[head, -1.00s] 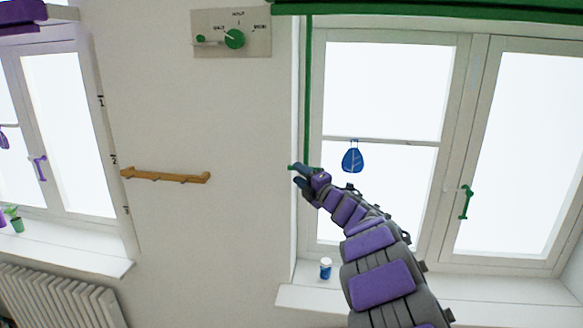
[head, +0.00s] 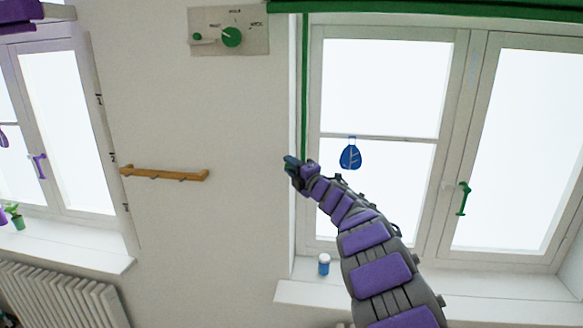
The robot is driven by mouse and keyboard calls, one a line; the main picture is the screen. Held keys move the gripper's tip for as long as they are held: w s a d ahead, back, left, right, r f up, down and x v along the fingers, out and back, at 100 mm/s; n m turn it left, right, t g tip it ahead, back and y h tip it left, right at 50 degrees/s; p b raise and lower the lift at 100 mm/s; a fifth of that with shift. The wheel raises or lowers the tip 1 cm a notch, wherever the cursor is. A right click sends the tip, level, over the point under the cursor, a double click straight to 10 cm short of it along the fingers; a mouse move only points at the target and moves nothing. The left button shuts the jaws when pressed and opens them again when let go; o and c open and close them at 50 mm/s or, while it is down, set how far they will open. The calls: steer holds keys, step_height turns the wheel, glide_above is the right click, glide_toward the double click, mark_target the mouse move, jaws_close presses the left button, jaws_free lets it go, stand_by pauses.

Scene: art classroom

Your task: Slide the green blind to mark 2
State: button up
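The green blind (head: 430,9) is rolled up across the top of the right window. A thin green vertical strip (head: 305,90) hangs from it along the window's left side. My gripper (head: 289,164) is at the strip's lower visible part, beside the left window frame. The gripper is small and dark here, and I cannot tell whether its fingers are shut or on anything. The marks 1 (head: 99,99), 2 (head: 113,158) and 3 (head: 126,208) show beside the left window. I see no marks beside the right window.
A control panel (head: 255,45) with a green knob (head: 232,37) is on the wall. A wooden peg rail (head: 165,174) is left of my gripper. A small jar (head: 324,264) stands on the sill (head: 480,308).

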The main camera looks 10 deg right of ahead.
steer(key=shift+d, duration=0.1)
jaws_close()
steer(key=shift+f, duration=0.15)
